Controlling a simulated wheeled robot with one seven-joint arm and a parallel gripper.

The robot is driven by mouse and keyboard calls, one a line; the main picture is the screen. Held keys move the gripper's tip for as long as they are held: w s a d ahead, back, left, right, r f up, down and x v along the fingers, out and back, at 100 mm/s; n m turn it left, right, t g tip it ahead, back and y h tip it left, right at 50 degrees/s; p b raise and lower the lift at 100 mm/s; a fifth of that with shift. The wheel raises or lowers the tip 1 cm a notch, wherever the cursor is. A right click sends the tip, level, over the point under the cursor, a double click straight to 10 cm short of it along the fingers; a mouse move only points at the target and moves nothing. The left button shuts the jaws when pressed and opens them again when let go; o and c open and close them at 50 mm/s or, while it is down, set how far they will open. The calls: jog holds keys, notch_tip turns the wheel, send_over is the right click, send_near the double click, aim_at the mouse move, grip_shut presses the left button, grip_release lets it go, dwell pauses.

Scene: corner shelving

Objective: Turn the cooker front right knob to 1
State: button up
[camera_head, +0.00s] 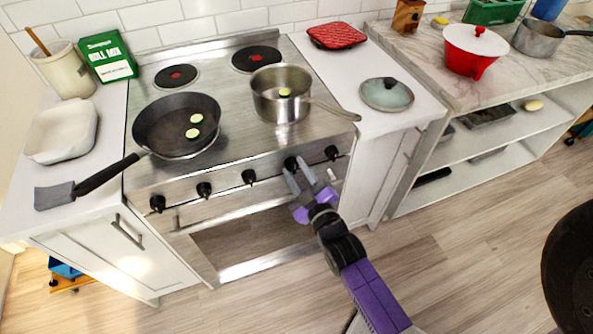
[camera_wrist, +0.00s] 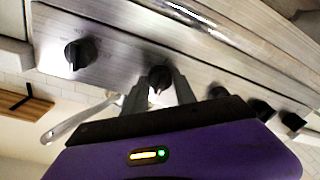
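The steel cooker (camera_head: 240,150) has a row of several black knobs along its front panel. My gripper (camera_head: 294,166) is at the second knob from the right (camera_head: 290,163). In the wrist view, this knob (camera_wrist: 160,77) sits between my two fingertips (camera_wrist: 160,84), one finger on each side. The fingers are parted; firm contact with the knob cannot be made out. The rightmost knob (camera_head: 332,152) is free, and it shows at the left of the wrist view (camera_wrist: 80,53). The knob markings are too small to read.
A frying pan (camera_head: 165,128) and a saucepan (camera_head: 270,100) with green slices stand on the cooker. The saucepan handle (camera_head: 335,109) sticks out to the right, above the panel. An oven handle (camera_head: 240,207) runs below the knobs. A glass lid (camera_head: 386,94) lies on the right counter.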

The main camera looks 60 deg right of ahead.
grip_shut()
jog(key=shift+m, duration=0.3)
jog(key=m+b, duration=0.1)
jog(key=m, duration=0.4)
jog(key=shift+f+m+b, duration=0.15)
jog(key=shift+m+b, duration=0.15)
jog(key=m+h, duration=0.1)
jog(key=m, duration=0.4)
jog(key=shift+a+m, duration=0.1)
jog(key=shift+m, duration=0.3)
jog(key=o, duration=0.7)
grip_release()
